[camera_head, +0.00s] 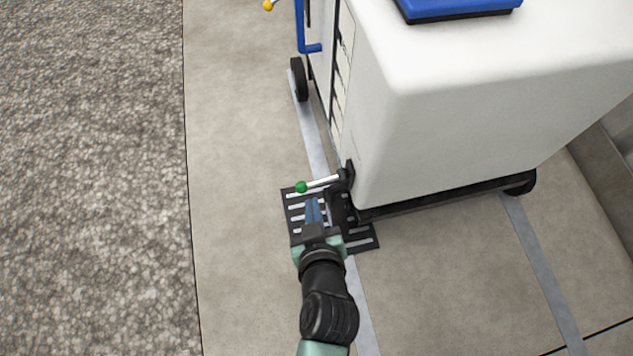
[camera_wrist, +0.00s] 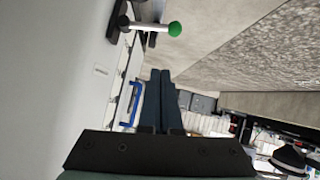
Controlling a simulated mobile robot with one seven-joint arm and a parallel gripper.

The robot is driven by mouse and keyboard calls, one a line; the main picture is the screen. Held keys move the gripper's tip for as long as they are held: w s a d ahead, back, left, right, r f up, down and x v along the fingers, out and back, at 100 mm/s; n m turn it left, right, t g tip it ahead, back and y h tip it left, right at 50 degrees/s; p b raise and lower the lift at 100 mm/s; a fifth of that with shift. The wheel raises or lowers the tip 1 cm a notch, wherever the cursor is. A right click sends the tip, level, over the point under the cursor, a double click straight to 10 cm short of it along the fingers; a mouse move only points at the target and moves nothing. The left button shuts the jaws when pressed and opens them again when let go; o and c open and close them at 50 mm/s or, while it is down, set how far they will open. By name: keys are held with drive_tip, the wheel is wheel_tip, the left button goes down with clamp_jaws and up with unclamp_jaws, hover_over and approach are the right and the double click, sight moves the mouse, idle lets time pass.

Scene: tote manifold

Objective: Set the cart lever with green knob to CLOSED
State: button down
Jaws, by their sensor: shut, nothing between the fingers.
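The cart (camera_head: 450,120) is a large white tank on a dark base with wheels. Its lever (camera_head: 322,183) is a light rod with a green knob (camera_head: 301,187), sticking out to the left from a black mount at the cart's lower near corner. In the wrist view the green knob (camera_wrist: 175,29) and the rod (camera_wrist: 148,26) show at the top, beyond the fingertips. My gripper (camera_head: 313,203) is shut and empty, just below the lever in the head view, apart from the knob in the wrist view. No CLOSED marking is readable.
A black slotted grate (camera_head: 293,207) lies on the floor under the lever. A blue handle (camera_head: 301,30) and a yellow knob (camera_head: 268,5) are farther up the cart's left side. Bare concrete (camera_head: 240,130) is clear to the left, with gravel (camera_head: 90,180) beyond.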

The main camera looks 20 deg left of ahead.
drive_tip(key=b, duration=0.5)
hover_over(309, 185)
drive_tip(key=s+d, duration=0.1)
drive_tip(key=s, duration=0.1)
wheel_tip(309, 185, down, 5)
drive_tip(key=shift+w+d+f+b, duration=0.1)
drive_tip(key=shift+d+f+b, duration=0.1)
drive_tip(key=shift+f+b, duration=1.3)
drive_tip(key=shift+f+p, duration=0.25)
drive_tip(key=shift+p, duration=0.1)
drive_tip(key=shift+f+n+t+h+p, duration=0.3)
drive_tip(key=shift+f+n+h+p, duration=0.1)
drive_tip(key=shift+f, duration=0.55)
drive_tip(key=shift+f+n+t+h+p, duration=0.3)
drive_tip(key=shift+f+n+h+p, duration=0.1)
drive_tip(key=shift+f, duration=0.5)
